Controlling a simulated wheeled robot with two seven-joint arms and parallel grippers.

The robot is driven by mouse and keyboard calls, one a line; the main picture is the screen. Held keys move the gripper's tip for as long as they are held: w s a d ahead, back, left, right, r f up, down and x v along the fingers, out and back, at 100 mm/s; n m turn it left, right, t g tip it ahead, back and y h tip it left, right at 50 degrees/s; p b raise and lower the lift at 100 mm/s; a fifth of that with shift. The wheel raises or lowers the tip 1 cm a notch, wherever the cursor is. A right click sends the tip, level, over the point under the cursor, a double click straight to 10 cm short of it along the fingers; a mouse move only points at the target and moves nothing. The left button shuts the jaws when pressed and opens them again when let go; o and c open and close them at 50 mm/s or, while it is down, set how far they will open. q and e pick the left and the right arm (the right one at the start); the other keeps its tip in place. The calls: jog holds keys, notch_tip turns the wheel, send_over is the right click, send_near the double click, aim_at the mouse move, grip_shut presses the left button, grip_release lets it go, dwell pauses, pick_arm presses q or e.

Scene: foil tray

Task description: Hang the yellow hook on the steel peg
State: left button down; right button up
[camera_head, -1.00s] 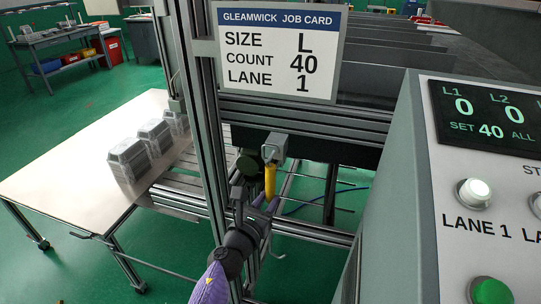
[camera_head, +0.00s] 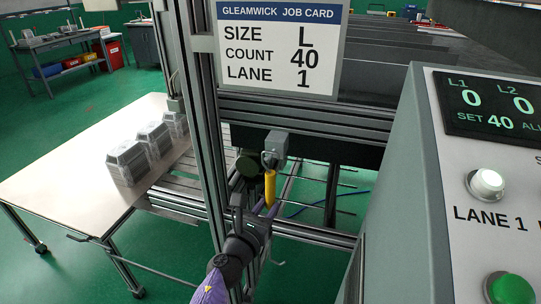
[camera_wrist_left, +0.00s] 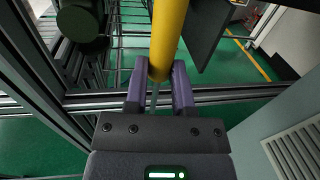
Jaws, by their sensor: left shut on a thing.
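The yellow hook (camera_head: 270,188) shows as an upright yellow shaft in the head view, just below a grey bracket block (camera_head: 277,143). A small metal loop or curve shows between the block and the shaft; I cannot tell the steel peg from the hook's metal end, or whether they touch. My left gripper (camera_head: 262,212) is shut at the shaft's lower end. In the left wrist view the yellow shaft (camera_wrist_left: 168,38) rises from between the two purple fingers of my left gripper (camera_wrist_left: 159,85). My right gripper is out of view.
A metal frame post (camera_head: 203,130) stands left of the hook, and a grey control panel (camera_head: 395,205) stands to the right. Crossbars lie behind and below. A table (camera_head: 60,175) with foil trays (camera_head: 128,162) stands at left. A job card (camera_head: 280,48) hangs above.

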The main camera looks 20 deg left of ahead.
pick_arm(q)
jog(key=shift+c, duration=1.9)
grip_release()
jog(key=s+a, duration=0.2)
jog(key=s, duration=0.8)
jog(key=s+f+n+g+y, duration=0.1)
jog(key=s+f+n+g, duration=0.25)
jog(key=f+n, duration=0.4)
jog(key=s+a+f+n+g+y, duration=0.1)
jog(key=s+f+n+g, duration=0.1)
jog(key=s+f+n, duration=0.55)
jog(key=s+f+n+g+y, duration=0.1)
jog(key=s+f+n+g, duration=0.3)
jog(key=f, duration=0.6)
jog(key=s+a+f+n+g, duration=0.1)
jog(key=s+f+n+g, duration=0.2)
jog(key=s+f+n, duration=0.2)
jog(key=s+a+f+n+g, duration=0.1)
jog(key=s+f+n+g, duration=0.3)
jog(key=s+n, duration=0.7)
jog(key=s+f, duration=0.2)
jog(key=s, duration=0.4)
jog(key=shift+s+f+n+y+b, duration=0.2)
jog(key=shift+n+y+b, duration=0.1)
jog(key=shift+w+g, duration=0.1)
jog(key=shift+g, duration=0.15)
